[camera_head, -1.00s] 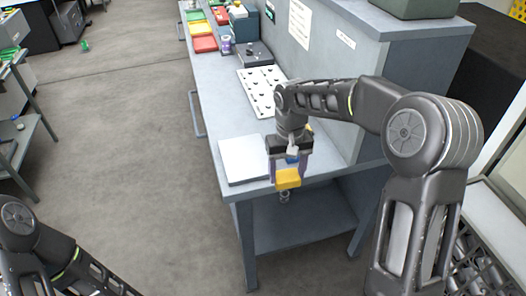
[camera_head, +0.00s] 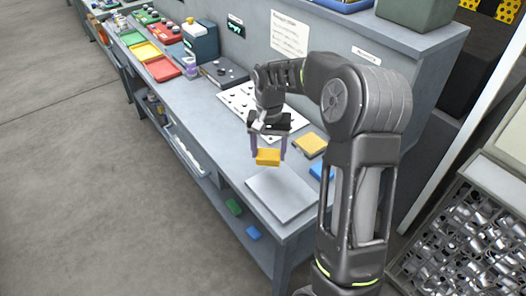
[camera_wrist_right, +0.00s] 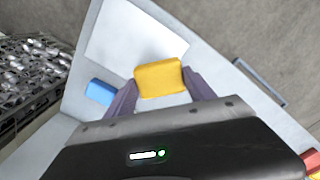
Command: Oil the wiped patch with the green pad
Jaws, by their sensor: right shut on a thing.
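My right gripper (camera_head: 268,155) is shut on a yellow pad (camera_head: 268,158), held above the bench beside the pale flat plate (camera_head: 280,196). In the right wrist view the yellow pad (camera_wrist_right: 160,78) sits between the purple fingers, with the plate (camera_wrist_right: 130,38) beyond it. No wiped patch can be made out on the plate. A small green block (camera_head: 234,206), perhaps a pad, lies on the shelf under the bench, well below my gripper. A blue pad (camera_head: 321,171) lies on the bench right of the plate, partly behind my arm. My left gripper is not in view.
Another yellow block (camera_head: 310,145) lies on the bench near the wall. A white board with dark spots (camera_head: 238,97) is behind my gripper. Green, yellow and red trays (camera_head: 162,69) stand farther back. A blue block (camera_head: 253,232) lies on the lower shelf. A bin of metal parts (camera_head: 470,245) is at right.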

